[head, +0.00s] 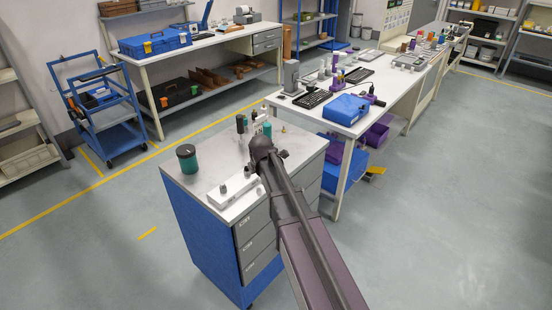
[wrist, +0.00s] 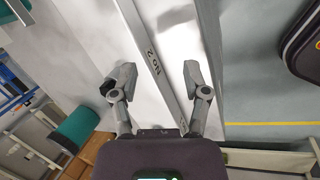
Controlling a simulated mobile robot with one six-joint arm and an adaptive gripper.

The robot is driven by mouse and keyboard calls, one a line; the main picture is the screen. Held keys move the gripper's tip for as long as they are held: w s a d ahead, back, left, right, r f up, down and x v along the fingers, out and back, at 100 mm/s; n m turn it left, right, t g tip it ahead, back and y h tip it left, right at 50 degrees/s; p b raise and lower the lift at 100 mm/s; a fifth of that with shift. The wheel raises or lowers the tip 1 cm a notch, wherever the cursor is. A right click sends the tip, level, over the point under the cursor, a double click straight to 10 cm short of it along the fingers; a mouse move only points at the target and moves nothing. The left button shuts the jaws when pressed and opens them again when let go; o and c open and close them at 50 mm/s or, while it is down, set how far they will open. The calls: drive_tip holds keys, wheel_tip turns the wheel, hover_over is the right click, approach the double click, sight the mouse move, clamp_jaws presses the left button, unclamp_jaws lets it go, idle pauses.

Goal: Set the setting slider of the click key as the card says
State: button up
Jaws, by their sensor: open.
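A long white block (head: 232,190) with small raised parts on top lies at the left front of the metal-topped cabinet. I cannot tell for sure whether it is the click key. In the wrist view a long pale bar (wrist: 160,45) marked "No 2" runs between and beyond my gripper's (wrist: 151,78) two spread fingers. The fingers are open and hold nothing. I cannot tell whether they touch the bar. In the head view my arm's end is over the cabinet, right of the white block. No slider or setting is readable. A pale upright piece (head: 262,124), possibly the card, stands behind; its writing is unreadable.
A teal jar with a dark lid (head: 187,158) stands on the cabinet top (head: 205,180) at left. Small dark and teal bottles (head: 241,123) stand at the back. A white workbench (head: 337,118) with a blue case (head: 346,109) is behind. The floor at right is clear.

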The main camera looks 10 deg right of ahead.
drive_tip(key=shift+s+d+f+m+y+b, duration=0.1)
drive_tip(key=shift+d+f+m+y+b, duration=0.15)
drive_tip(key=shift+f+m+y+b, duration=0.25)
drive_tip(key=shift+s+d+f+m+y+b, duration=0.1)
drive_tip(key=shift+d+f+m+y+b, duration=0.15)
drive_tip(key=shift+f+y, duration=0.3)
drive_tip(key=shift+d+f+m+t+y+b, duration=0.25)
drive_tip(key=shift+f+m+t+y+b, duration=0.25)
drive_tip(key=shift+y+b, duration=0.3)
drive_tip(key=shift+d+m+y+b, duration=0.4)
drive_tip(key=shift+m+y+b, duration=0.25)
drive_tip(key=shift+y+b, duration=0.1)
drive_tip(key=shift+d+r+m+t+y+b, duration=0.2)
drive_tip(key=shift+d+m+t+y+b, duration=0.75)
drive_tip(key=shift+b, duration=0.2)
drive_tip(key=d+r+m+t+y+b, duration=0.2)
drive_tip(key=d+m+t+b, duration=0.1)
drive_tip(key=d, duration=0.3)
drive_tip(key=s+d+r+m+t+y+b, duration=0.1)
drive_tip(key=d+r+m+t+y+b, duration=0.1)
drive_tip(key=d+r+m+t+b, duration=0.1)
drive_tip(key=d+m+t+b, duration=0.1)
drive_tip(key=d+m, duration=0.1)
drive_tip(key=d, duration=0.1)
drive_tip(key=shift+s+r+t, duration=0.25)
drive_tip(key=shift+t, duration=0.1)
drive_tip(key=x, duration=1.3)
drive_tip(key=shift+w+a, duration=0.2)
drive_tip(key=shift+w, duration=0.15)
